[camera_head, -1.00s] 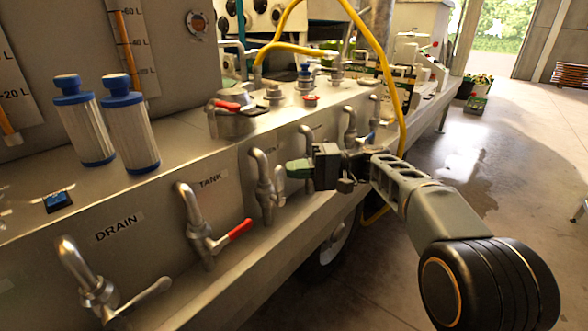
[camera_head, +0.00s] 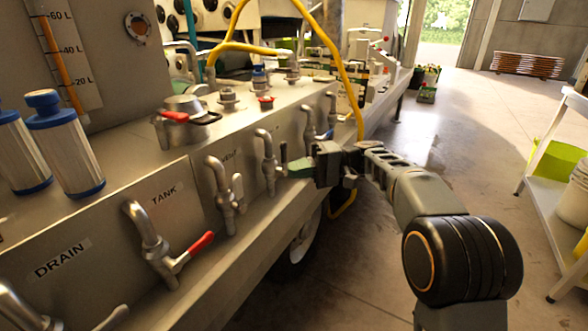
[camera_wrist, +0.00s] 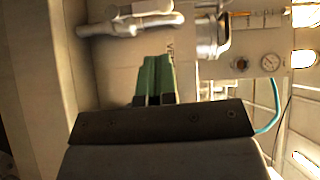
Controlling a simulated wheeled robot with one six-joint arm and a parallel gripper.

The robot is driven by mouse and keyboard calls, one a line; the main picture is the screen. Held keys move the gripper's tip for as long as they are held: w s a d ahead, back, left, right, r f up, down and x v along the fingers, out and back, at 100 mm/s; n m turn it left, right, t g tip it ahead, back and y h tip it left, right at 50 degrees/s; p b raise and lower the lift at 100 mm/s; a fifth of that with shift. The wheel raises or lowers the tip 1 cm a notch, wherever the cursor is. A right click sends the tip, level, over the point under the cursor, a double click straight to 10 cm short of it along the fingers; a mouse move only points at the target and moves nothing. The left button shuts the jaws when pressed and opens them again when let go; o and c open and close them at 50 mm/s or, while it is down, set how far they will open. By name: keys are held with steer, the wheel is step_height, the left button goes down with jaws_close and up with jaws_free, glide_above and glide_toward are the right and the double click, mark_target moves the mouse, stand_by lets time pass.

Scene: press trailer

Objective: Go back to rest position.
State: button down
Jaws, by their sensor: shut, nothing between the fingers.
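My gripper (camera_head: 290,167) reaches out toward the front panel of the trailer (camera_head: 95,225) in the head view. Its green fingers are closed together and hold nothing. They point left at the row of taps, close to a metal tap (camera_head: 268,160); I cannot tell whether they touch it. In the wrist view the closed green fingers (camera_wrist: 155,78) show in the middle, with a metal tap (camera_wrist: 130,27) beyond them at the upper left.
A red-handled tap (camera_head: 165,255) labelled TANK sticks out nearer me. A yellow hose (camera_head: 345,85) hangs close behind my arm. A white shelf (camera_head: 540,190) stands at the right. Open concrete floor (camera_head: 440,140) lies between trailer and shelf.

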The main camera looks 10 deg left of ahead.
steer(key=s+d+r+m+t+h+p, duration=0.2)
steer(key=s+d+r+t+h+p, duration=0.1)
steer(key=d+p, duration=0.6)
steer(key=s+d+r+m+t+h+p, duration=0.1)
steer(key=s+d+r+t+h+p, duration=0.3)
steer(key=s+d+p, duration=0.5)
steer(key=s+d+r+m+t+h+p, duration=0.2)
steer(key=s+d+r+t+h+p, duration=0.2)
steer(key=p, duration=0.9)
steer(key=s+d+r+h, duration=0.2)
steer(key=d+r+h, duration=0.1)
steer(key=d+h, duration=0.1)
steer(key=shift+d+r+m+h, duration=0.2)
steer(key=shift+d+m+h, duration=0.1)
steer(key=shift+d+h, duration=0.1)
